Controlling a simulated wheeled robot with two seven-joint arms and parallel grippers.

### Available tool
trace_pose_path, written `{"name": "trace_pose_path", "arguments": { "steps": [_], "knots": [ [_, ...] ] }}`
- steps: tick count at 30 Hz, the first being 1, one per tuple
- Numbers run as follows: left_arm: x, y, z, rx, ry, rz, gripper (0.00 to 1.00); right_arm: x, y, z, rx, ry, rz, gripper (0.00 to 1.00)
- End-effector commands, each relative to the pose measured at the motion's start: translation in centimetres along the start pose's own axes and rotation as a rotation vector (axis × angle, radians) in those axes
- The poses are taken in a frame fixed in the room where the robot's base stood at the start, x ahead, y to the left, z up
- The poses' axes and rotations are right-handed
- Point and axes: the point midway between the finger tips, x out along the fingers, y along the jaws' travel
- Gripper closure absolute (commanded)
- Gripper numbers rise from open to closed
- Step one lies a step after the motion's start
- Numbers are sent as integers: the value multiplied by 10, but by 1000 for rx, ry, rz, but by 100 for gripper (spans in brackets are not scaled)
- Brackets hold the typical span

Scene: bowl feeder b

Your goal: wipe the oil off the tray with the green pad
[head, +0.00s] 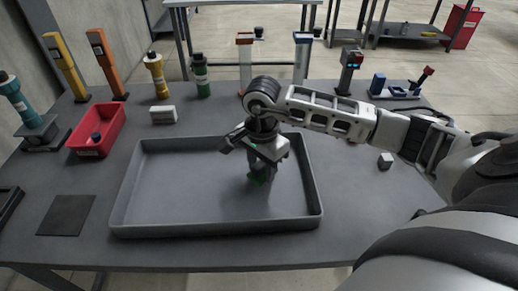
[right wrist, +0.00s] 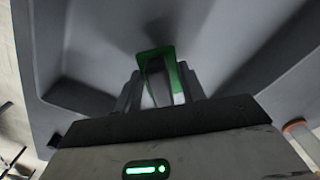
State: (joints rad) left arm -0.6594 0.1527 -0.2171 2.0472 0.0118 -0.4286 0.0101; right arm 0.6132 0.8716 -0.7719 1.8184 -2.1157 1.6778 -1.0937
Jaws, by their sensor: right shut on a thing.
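The grey tray (head: 128,195) lies on the table in the middle of the head view, with low raised walls. My right gripper (head: 261,176) reaches down inside the tray, right of its middle. It is shut on the green pad (head: 256,180), which shows mostly as a small green patch at the fingertips. In the right wrist view the green pad (right wrist: 181,85) sits between the fingers, close to the tray floor; I cannot tell whether it touches. I cannot make out the oil clearly on the tray floor. My left gripper is not in view.
A red bin (head: 97,128) and a small white block (head: 163,115) stand behind the tray to the left. A dark flat mat (head: 66,215) lies left of the tray. Several bottles and coloured posts line the table's back. A small light cube (head: 385,160) lies to the right.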

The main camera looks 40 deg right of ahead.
Motion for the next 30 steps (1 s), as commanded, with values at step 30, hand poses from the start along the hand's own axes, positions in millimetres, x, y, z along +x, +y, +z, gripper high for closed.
{"name": "trace_pose_path", "arguments": {
  "steps": [30],
  "knots": [
    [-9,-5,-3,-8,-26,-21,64,-53,3,-4,11,0,-2,85]
  ]
}}
